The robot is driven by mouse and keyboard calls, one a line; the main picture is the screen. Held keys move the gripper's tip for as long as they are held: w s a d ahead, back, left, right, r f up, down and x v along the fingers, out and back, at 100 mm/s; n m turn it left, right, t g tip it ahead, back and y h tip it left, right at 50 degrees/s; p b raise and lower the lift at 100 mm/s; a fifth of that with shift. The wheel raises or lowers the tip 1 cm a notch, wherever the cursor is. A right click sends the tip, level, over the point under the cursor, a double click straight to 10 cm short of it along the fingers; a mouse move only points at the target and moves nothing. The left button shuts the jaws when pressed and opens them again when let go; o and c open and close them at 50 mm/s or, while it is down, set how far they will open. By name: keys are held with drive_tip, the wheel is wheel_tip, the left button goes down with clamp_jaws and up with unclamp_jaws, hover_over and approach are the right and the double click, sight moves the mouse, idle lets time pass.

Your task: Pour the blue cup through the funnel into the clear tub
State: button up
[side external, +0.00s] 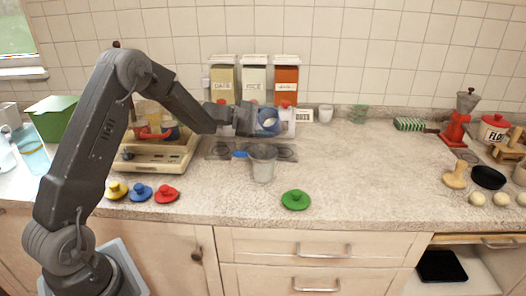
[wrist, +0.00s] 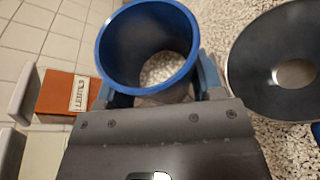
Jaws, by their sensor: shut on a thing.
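My gripper (side external: 256,121) is shut on the blue cup (side external: 268,122), holding it in the air above the counter. In the wrist view the cup's blue rim (wrist: 103,52) faces the camera between the two fingers. Pale speckled material shows at the bottom of its inside; I cannot tell what it is. The grey funnel (side external: 262,151), with a blue handle, sits over the clear tub (side external: 263,174), below the cup. The funnel's dark cone and pale hole (wrist: 250,80) lie right of the cup in the wrist view. The tub is largely hidden there.
Labelled canisters (side external: 254,78) stand behind the cup against the tiled wall. A green knobbed lid (side external: 295,200) lies front right of the tub; yellow, blue and red lids (side external: 166,194) lie at left. A wooden tray (side external: 155,160) stands behind them.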

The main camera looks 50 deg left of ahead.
sight(266, 115)
drive_tip(key=shift+f+m+t, duration=0.2)
drive_tip(key=shift+m+t, duration=0.3)
drive_tip(key=shift+m, duration=0.2)
drive_tip(key=shift+r+m+t, duration=0.3)
drive_tip(key=shift+r+m, duration=0.05)
drive_tip(key=shift+m, duration=0.35)
drive_tip(key=shift+r+m+t+h, duration=0.3)
drive_tip(key=shift+r+m+h, duration=0.15)
drive_tip(key=shift+m, duration=0.45)
drive_tip(key=shift+s+d+r+m, duration=0.3)
drive_tip(key=shift+s+r+m, duration=0.25)
drive_tip(key=shift+m, duration=0.25)
drive_tip(key=shift+s+d+r+m+t+h, duration=0.1)
drive_tip(key=shift+s+r+m+t+h, duration=0.2)
drive_tip(key=shift+m, duration=0.6)
drive_tip(key=shift+s+d+r+m+t+h, duration=0.1)
drive_tip(key=shift+r+m+t+h, duration=0.25)
drive_tip(key=shift+m, duration=0.55)
drive_tip(key=shift+s+d+f+m+h, duration=0.1)
drive_tip(key=shift+s+f+m+h, duration=0.05)
drive_tip(key=shift+f+m+h, duration=0.3)
drive_tip(key=shift+s+m, duration=0.1)
drive_tip(key=shift+m, duration=0.35)
